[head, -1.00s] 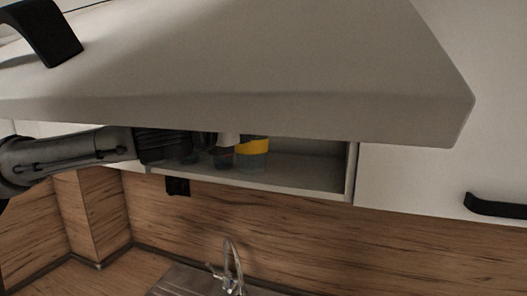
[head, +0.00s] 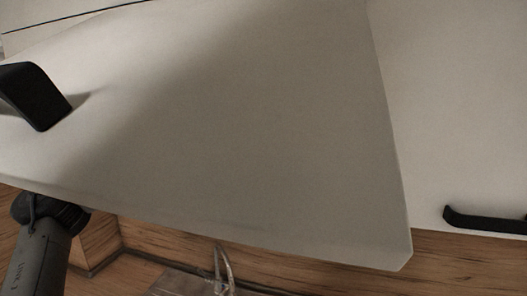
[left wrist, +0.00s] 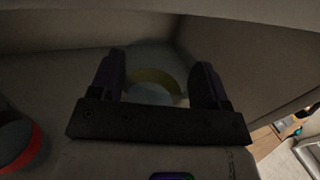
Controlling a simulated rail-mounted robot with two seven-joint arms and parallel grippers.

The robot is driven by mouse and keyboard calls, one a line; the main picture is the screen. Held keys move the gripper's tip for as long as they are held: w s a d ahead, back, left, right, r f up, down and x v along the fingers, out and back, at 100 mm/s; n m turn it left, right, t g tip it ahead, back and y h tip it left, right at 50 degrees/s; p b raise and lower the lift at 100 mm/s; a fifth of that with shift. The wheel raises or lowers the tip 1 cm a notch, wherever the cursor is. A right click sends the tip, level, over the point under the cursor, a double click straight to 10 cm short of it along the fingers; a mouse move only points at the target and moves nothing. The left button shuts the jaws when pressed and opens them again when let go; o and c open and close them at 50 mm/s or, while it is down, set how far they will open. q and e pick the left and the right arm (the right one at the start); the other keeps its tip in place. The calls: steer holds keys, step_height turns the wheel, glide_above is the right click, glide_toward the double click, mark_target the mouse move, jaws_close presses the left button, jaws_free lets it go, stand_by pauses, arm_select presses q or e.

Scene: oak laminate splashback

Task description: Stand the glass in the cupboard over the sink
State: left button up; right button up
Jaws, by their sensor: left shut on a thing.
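The glass (left wrist: 155,78), a pale round thing with a yellow band, shows in the left wrist view between the two dark fingers of my left gripper (left wrist: 160,70). My left gripper is shut on it. Pale walls surround them, as inside the cupboard. The glass's base is hidden, so I cannot tell whether it touches the shelf. In the head view the raised cupboard door (head: 230,130) hangs low and hides the opening, the glass and the gripper. Only part of my left arm shows below the door. My right gripper is not in view.
A round thing with a red band (left wrist: 22,150) stands at the left in the wrist view. The door's black handle (head: 35,95) and another black handle (head: 485,220) show in the head view. The tap (head: 222,268) and sink are below, before the wooden splashback.

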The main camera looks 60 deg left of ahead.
arm_select(q)
steer(key=shift+f+b, duration=0.35)
steer(key=shift+f, duration=1.65)
steer(key=shift+w+a+f+p, duration=0.25)
steer(key=shift+p, duration=0.05)
steer(key=shift+f, duration=0.1)
steer(key=shift+f, duration=0.15)
steer(key=o, duration=1.4)
